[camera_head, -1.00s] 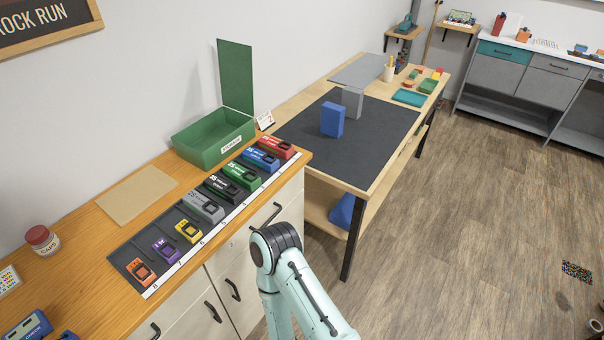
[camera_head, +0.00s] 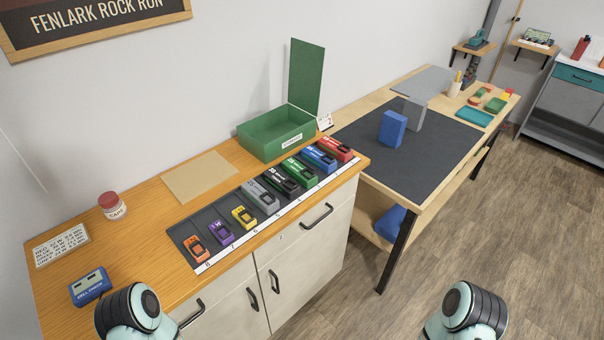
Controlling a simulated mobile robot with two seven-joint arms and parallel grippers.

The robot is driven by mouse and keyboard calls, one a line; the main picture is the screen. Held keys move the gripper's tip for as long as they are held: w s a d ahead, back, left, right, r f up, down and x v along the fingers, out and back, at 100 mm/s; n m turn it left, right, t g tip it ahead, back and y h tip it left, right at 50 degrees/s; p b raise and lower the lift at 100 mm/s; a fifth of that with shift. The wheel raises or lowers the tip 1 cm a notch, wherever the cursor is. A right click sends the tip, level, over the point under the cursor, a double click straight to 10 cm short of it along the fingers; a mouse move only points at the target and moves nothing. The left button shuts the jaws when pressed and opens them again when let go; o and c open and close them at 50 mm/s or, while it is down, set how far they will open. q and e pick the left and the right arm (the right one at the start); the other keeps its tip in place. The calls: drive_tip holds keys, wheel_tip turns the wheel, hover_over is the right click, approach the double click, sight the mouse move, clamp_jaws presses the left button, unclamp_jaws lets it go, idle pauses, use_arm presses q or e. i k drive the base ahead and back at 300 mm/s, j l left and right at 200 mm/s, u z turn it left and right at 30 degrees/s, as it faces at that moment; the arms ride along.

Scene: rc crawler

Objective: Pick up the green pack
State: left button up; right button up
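The green pack (camera_head: 300,172) lies in a dark slotted rack (camera_head: 179,234) on the wooden counter. It sits between a black pack (camera_head: 281,184) and a blue pack (camera_head: 319,159). A red pack (camera_head: 338,150) is at the far end, and a grey pack (camera_head: 261,197) is on the near side of the black one. Two of my arm joints show at the bottom edge, one at left and one at right. Neither gripper is in the picture.
Smaller yellow (camera_head: 244,217), purple (camera_head: 221,233) and orange (camera_head: 195,248) packs fill the rack's near end. An open green box (camera_head: 268,146) stands behind the rack. A blue checker device (camera_head: 90,286) and a red-capped jar (camera_head: 112,206) are at left. A dark-matted bench (camera_head: 400,165) adjoins at right.

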sight(307, 177)
drive_tip(key=u, duration=0.85)
drive_tip(key=l+u, duration=0.6)
drive_tip(key=u, duration=0.2)
drive_tip(key=l+u, duration=0.35)
drive_tip(key=k+l+u, duration=0.15)
drive_tip(key=l, duration=0.15)
drive_tip(key=k+l+u, duration=0.15)
drive_tip(key=l, duration=0.2)
drive_tip(key=k+l+u, duration=0.15)
drive_tip(key=l, duration=0.15)
